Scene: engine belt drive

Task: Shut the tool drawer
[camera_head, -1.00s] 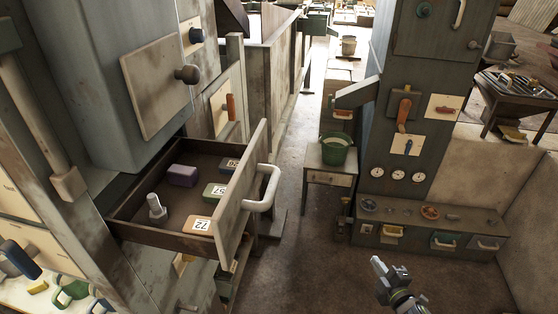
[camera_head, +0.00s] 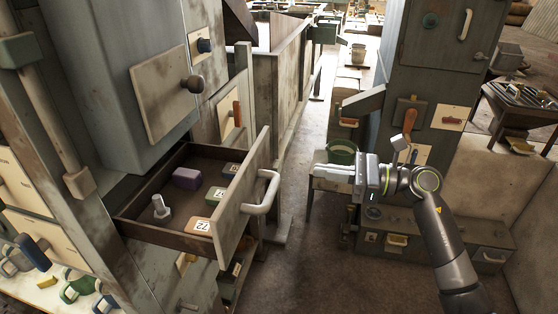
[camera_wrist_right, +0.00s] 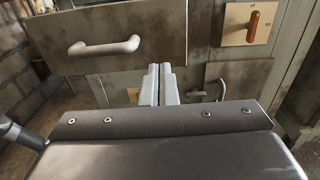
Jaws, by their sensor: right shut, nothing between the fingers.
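The tool drawer (camera_head: 240,205) stands pulled out from the cabinet in the head view, with a pale front and a white bar handle (camera_head: 262,193). Inside it lie a grey bolt (camera_head: 160,207), a purple block (camera_head: 187,178) and several numbered blocks. My right gripper (camera_head: 318,173) is shut and empty, to the right of the drawer handle and apart from it, pointing left. In the right wrist view, the shut fingers (camera_wrist_right: 159,85) point at a panel with a pale bar handle (camera_wrist_right: 104,46), which lies to their left. My left gripper is not in view.
A cabinet (camera_head: 165,65) with a round knob rises above the drawer. A green bucket (camera_head: 341,152) stands on a small stand behind my right gripper. A machine with levers (camera_head: 410,121) stands at the right. The floor between is clear.

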